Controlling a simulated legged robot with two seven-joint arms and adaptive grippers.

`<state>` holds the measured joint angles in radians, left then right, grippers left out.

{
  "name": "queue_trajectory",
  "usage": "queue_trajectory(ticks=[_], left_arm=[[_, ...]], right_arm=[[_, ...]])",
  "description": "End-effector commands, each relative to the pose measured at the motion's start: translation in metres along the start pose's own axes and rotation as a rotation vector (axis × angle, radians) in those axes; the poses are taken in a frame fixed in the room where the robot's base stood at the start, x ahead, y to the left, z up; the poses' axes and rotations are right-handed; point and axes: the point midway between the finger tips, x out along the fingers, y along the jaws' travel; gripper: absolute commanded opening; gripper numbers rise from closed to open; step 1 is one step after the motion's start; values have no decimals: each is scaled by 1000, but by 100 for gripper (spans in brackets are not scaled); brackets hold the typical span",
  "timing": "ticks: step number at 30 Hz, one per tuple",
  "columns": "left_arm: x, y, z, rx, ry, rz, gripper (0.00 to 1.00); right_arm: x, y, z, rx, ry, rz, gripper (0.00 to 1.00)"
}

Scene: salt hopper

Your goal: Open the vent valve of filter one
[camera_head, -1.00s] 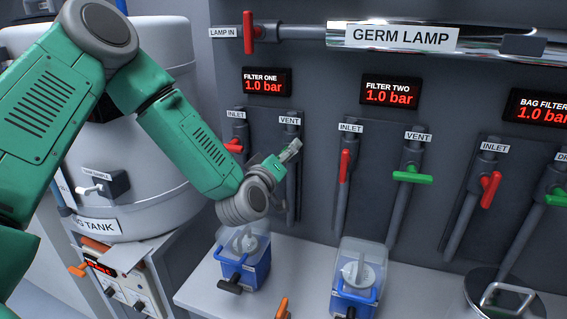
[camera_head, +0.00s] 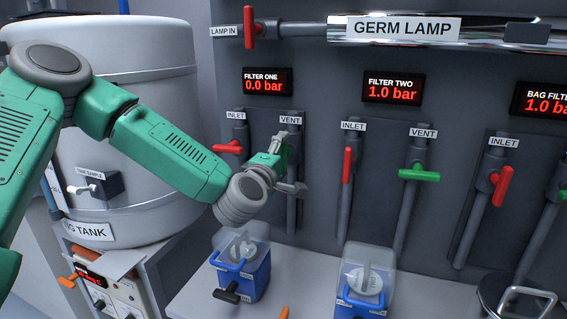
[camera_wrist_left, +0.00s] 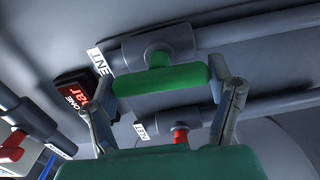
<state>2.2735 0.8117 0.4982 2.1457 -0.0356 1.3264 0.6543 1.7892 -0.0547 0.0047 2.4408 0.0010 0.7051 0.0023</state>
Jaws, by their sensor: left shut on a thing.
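The vent valve of filter one (camera_head: 290,133) is on the back panel, right of its inlet valve. Its green handle (camera_wrist_left: 160,79) shows clearly in the left wrist view, lying roughly along its grey pipe. My left gripper (camera_head: 288,163) is at this valve, with its two fingers (camera_wrist_left: 164,82) shut on the handle's ends. In the head view the gripper hides most of the handle. The filter one display (camera_head: 267,81) reads 0.0 bar. My right gripper is not in view.
Filter one's red inlet handle (camera_head: 227,148) lies crosswise, close left of my gripper. Filter two's red inlet handle (camera_head: 348,165) and crosswise green vent handle (camera_head: 419,175) are to the right. Blue-and-clear filter units (camera_head: 241,265) stand on the bench below. A large tank (camera_head: 150,205) is at left.

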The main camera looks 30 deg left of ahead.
Motion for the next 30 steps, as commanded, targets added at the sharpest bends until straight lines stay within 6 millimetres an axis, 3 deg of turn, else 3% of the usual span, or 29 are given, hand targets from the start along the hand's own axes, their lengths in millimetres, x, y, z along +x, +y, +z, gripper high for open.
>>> queue_trajectory(ticks=[19,20,21,30], left_arm=[[2,1,-3,-54,9,5,47],[2,1,-3,-54,8,5,79],[2,1,-3,-54,8,4,93],[-1,0,-1,-52,2,0,94]], right_arm=[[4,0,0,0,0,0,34],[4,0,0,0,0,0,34],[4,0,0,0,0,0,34],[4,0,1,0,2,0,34]])
